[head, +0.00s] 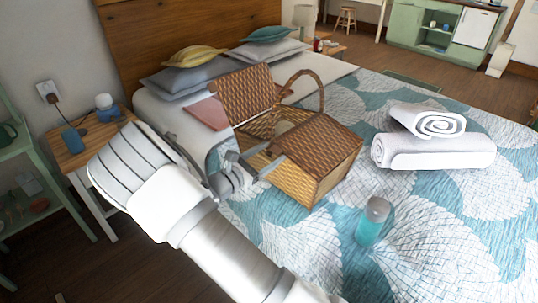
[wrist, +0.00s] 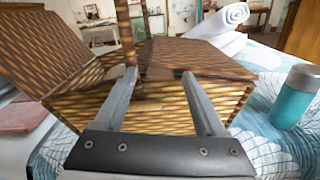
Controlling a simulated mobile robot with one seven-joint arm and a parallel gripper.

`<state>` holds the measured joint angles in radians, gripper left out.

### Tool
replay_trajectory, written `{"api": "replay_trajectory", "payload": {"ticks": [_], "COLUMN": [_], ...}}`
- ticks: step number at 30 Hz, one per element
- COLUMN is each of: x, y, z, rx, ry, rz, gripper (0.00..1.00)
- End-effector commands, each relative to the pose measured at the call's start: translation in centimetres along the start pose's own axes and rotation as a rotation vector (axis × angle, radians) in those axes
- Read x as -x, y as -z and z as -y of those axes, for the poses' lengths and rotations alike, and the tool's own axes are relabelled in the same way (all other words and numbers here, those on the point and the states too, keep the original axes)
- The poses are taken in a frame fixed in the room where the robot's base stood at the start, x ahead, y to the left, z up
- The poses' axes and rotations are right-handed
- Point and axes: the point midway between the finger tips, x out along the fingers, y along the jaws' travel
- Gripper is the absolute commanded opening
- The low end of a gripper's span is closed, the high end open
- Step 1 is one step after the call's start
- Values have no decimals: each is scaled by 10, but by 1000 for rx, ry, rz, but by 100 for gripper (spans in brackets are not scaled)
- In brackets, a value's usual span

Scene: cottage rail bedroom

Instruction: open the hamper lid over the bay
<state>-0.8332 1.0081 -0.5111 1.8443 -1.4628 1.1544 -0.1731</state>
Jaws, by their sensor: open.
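A wicker hamper (head: 288,183) stands on the bed; it also shows in the wrist view (wrist: 85,104). Its left lid (head: 243,95) is raised and leans back, and it shows at the left of the wrist view (wrist: 40,48). Its right lid (head: 322,145) lies roughly flat over the right half, and it shows in the wrist view (wrist: 195,58). The arched handle (head: 318,88) stands up between the lids. My gripper (head: 256,162) is open at the hamper's near side; in the wrist view its fingers (wrist: 160,78) point at the hamper with nothing clearly between them. Contact cannot be told.
A teal bottle (head: 372,222) stands on the bed right of the hamper. White rolled towels (head: 433,152) lie farther right. A pink folded cloth (head: 207,112) and pillows (head: 185,78) lie behind. A small wooden table (head: 92,140) stands at the left.

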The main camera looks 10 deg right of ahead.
Motion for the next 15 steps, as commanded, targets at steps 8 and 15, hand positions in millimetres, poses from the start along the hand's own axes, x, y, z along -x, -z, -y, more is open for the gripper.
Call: {"api": "replay_trajectory", "payload": {"ticks": [8, 15], "x": [0, 0], "y": [0, 0], "z": [0, 0], "rx": [0, 0], "ry": [0, 0], "rz": [0, 0], "gripper": [44, 0]}}
